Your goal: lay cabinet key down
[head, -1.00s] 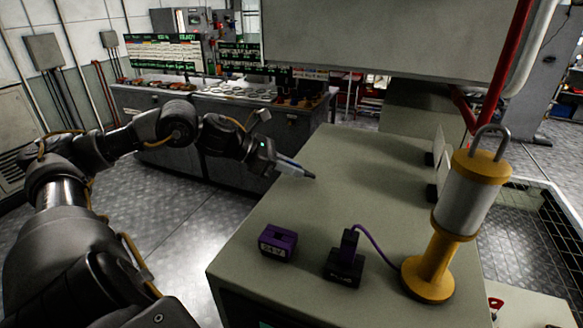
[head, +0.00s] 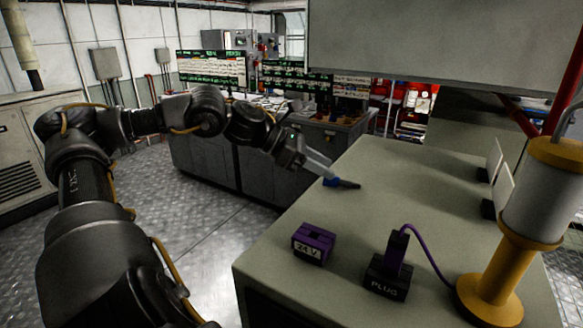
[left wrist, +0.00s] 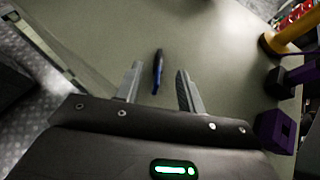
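The cabinet key, a small dark piece with a blue end (head: 345,184), appears to lie on the grey-green cabinet top (head: 400,170) near its left edge. It also shows in the left wrist view (left wrist: 157,70), with its blue end toward my gripper. My left gripper (head: 325,172) is just left of the key and low over the top. In the left wrist view my left gripper (left wrist: 158,90) has its two fingers spread, with clear gaps on both sides of the key. No finger touches it there. My right gripper is not in view.
A purple 24 V block (head: 313,243) and a black plug base with a purple plug and cable (head: 390,268) stand nearer on the top. A yellow and grey lamp (head: 520,230) stands at right. The middle of the top is clear. A grey panel (head: 430,45) overhangs the back.

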